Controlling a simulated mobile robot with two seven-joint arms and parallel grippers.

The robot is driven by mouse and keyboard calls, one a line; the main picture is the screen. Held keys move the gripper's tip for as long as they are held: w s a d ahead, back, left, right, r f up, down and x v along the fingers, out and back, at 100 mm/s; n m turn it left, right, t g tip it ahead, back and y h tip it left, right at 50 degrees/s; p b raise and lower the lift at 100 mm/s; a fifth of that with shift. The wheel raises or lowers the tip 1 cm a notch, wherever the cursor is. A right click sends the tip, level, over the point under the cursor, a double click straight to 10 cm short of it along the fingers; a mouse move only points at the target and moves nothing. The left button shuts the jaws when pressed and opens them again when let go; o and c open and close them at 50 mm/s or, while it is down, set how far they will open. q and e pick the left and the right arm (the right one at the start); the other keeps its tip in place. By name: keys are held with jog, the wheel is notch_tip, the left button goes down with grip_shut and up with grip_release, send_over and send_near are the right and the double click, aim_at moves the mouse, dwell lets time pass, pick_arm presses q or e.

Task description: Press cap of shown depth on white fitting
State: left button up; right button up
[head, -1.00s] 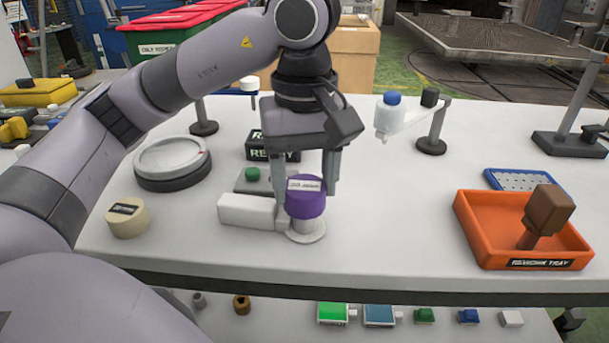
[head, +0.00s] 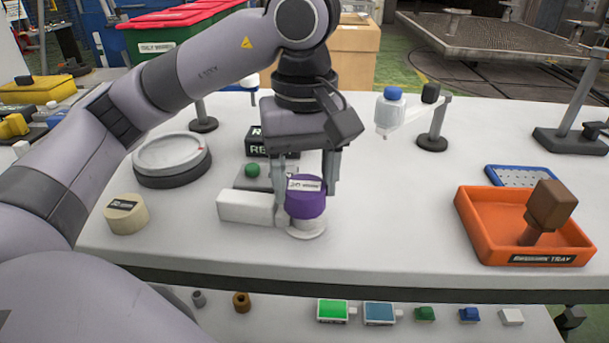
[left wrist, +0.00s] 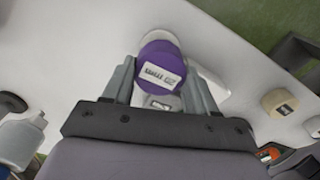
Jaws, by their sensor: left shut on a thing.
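A purple cap (head: 306,200) with a white label sits between the fingers of my left gripper (head: 308,190), which is shut on it. The cap is on top of the white fitting (head: 306,230), whose round base shows below it; how far it is pressed down I cannot tell. In the left wrist view the purple cap (left wrist: 160,68) is between the fingers, with white of the fitting behind it. The label's text is too blurred to read. A beige cap (head: 126,214) with a dark label stands at the left of the table. My right gripper is not in view.
A white block (head: 250,207) lies beside the fitting. Behind are a grey plate with a green button (head: 252,170) and a black sign. A round dial (head: 172,156) is at left, an orange tray (head: 470,228) with a brown mallet at right. The table between fitting and tray is clear.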

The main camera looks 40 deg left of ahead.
aim_at(304, 186)
pick_arm(q)
jog(key=shift+f+b, duration=0.45)
jog(key=shift+f, duration=0.1)
dwell(0.5)
dwell(0.5)
jog(key=o, duration=1.1)
jog(key=shift+r+p, duration=1.35)
jog(key=shift+r, duration=2.25)
jog(key=shift+s, duration=0.1)
